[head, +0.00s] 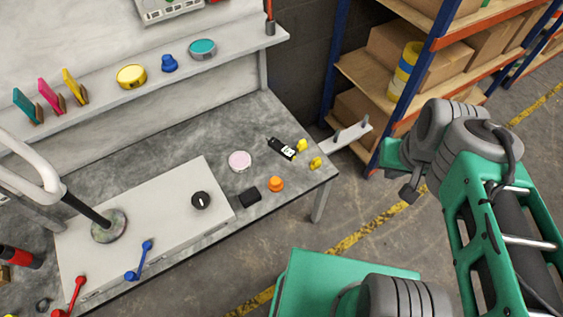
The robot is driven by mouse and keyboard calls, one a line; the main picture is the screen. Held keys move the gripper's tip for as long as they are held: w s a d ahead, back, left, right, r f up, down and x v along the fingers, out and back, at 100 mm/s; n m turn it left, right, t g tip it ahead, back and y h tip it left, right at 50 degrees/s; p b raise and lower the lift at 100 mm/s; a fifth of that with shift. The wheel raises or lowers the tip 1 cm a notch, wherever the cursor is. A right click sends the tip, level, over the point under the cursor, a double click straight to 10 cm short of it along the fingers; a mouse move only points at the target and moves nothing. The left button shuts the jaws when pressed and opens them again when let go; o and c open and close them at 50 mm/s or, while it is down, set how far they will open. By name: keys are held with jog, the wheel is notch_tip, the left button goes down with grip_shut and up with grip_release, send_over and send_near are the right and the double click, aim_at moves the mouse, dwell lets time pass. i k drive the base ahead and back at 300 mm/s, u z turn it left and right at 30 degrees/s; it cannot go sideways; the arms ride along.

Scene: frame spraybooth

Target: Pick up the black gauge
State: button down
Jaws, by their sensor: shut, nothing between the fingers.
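The black gauge (282,148) is a small dark handheld unit with a white label. It lies flat on the grey bench (212,147) near its right end. My arm is folded on the right of the view, over the floor. My gripper (409,193) seems to be the small dark part below the green wrist link. It is shut and empty, well to the right of the gauge and apart from it. Its fingertips are too small to make out clearly.
Near the gauge are two yellow pieces (315,163), a pink disc (239,161), an orange knob (276,184) and a black block (250,195). A white panel (150,225) with a black knob lies left. A storage rack (435,45) stands behind; floor right of the bench is open.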

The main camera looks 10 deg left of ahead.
aim_at(273, 143)
jog(key=u, duration=0.95)
jog(key=i, duration=0.85)
jog(key=z, duration=0.2)
jog(key=k, duration=1.1)
jog(key=u, duration=1)
jog(key=i, duration=1.1)
jog(key=z, duration=0.3)
